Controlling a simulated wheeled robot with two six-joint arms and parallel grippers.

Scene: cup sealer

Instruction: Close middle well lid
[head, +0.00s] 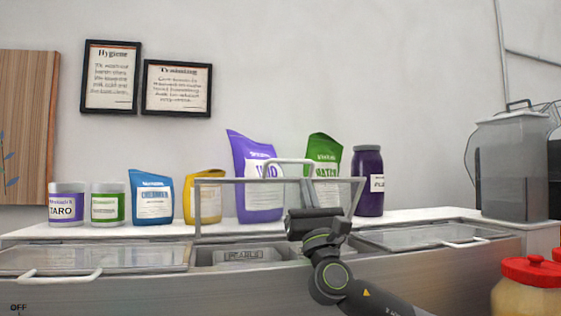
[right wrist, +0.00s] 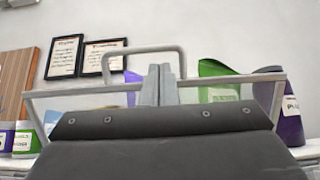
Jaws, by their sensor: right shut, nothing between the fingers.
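The middle well lid (head: 235,181) stands raised, a clear panel in a grey frame with a loop handle (head: 290,161) on its upper edge. Below it the middle well is open, with a "PEARLS" label (head: 243,255) inside. My right gripper (head: 308,186) overlaps the right part of the lid in the head view. In the right wrist view its fingers (right wrist: 158,84) are together and empty, pointing up across the lid's frame (right wrist: 82,90), beside the right leg of the handle (right wrist: 145,49). I cannot tell whether they touch the lid. My left gripper is not in view.
The left lid (head: 95,259) and right lid (head: 430,236) lie flat. Pouches and jars, including a purple pouch (head: 258,190) and a dark purple jar (head: 368,185), stand behind the wells. A red-capped jar (head: 530,285) is at the front right.

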